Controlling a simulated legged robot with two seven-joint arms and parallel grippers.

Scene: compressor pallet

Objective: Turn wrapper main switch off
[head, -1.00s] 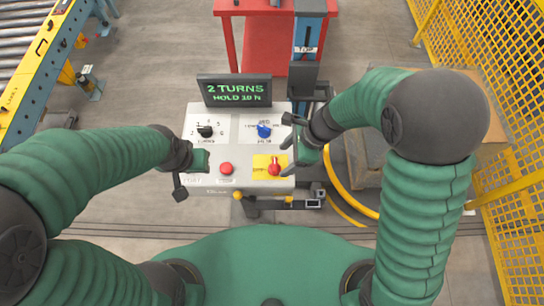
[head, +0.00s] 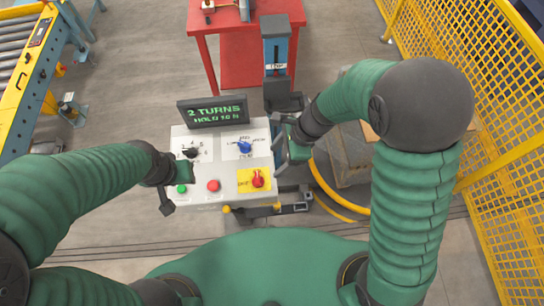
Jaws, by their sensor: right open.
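The wrapper control panel (head: 210,160) is a light grey box in front of me. Its main switch (head: 258,179) is a red rotary knob on a yellow plate at the panel's lower right. The knob looks roughly upright, but its small label is hard to read. My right gripper (head: 282,152) is open and empty at the panel's right edge, above and to the right of the red knob, apart from it. My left gripper (head: 164,190) is by the panel's left edge near the green button; its jaws are not clear.
The panel also has a black selector (head: 190,153), a blue selector (head: 244,147), a red button (head: 213,185) and a green button (head: 181,189). A display (head: 212,111) reads "2 TURNS". A red table (head: 245,60) stands behind, a yellow fence (head: 490,120) right, a roller conveyor (head: 25,70) left.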

